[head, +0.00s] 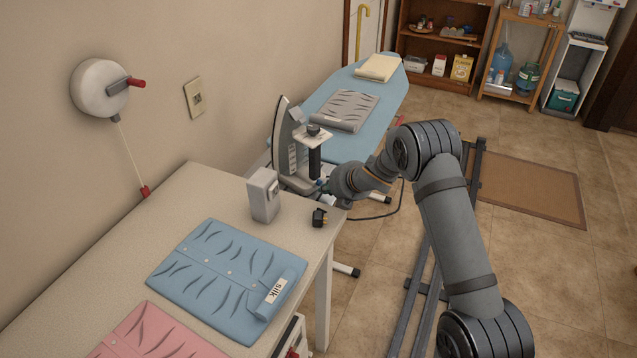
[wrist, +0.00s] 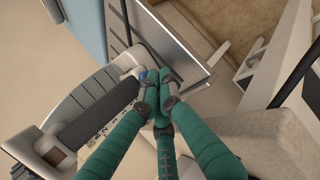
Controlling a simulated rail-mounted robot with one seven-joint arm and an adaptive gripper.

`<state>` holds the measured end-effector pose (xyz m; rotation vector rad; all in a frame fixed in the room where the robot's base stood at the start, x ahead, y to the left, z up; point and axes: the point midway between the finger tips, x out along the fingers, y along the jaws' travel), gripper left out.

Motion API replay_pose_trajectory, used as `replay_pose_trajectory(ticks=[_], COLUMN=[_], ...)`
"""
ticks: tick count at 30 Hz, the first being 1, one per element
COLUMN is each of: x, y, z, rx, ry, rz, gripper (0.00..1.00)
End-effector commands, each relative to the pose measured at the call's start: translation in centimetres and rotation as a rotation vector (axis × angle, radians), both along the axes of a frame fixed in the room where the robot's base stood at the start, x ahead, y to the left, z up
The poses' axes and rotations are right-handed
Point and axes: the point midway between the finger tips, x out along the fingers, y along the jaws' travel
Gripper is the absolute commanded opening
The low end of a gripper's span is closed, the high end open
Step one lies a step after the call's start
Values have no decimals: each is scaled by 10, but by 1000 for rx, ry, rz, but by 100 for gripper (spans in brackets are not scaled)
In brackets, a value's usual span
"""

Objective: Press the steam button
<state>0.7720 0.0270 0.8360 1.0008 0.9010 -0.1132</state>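A grey iron (head: 283,130) stands on its heel by the far end of the beige table, with its dark handle (head: 315,162) facing right. In the wrist view its grey body (wrist: 62,125) fills the left side. A small blue button-like part (wrist: 151,77) shows at my fingertips, partly hidden by them; I cannot tell whether they touch it. My gripper (head: 324,187) is low beside the iron's handle in the head view. In the wrist view my gripper's teal fingers (wrist: 160,83) are drawn together at the tips, with nothing visibly held between them.
A grey box (head: 263,195), a black plug (head: 320,217) and a folded blue shirt (head: 225,275) lie on the table (head: 130,240). The ironing board (head: 385,95) with grey cloth is behind. A cord hangs beside my arm.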

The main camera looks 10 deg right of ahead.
Motion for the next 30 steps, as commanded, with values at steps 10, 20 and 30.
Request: replay_pose_trajectory(ticks=[10, 20, 30], x=[0, 2, 7], y=[0, 2, 6], z=[0, 0, 0], rx=[0, 0, 1], ry=[0, 0, -1], rz=[0, 0, 0], gripper=[0, 0, 0])
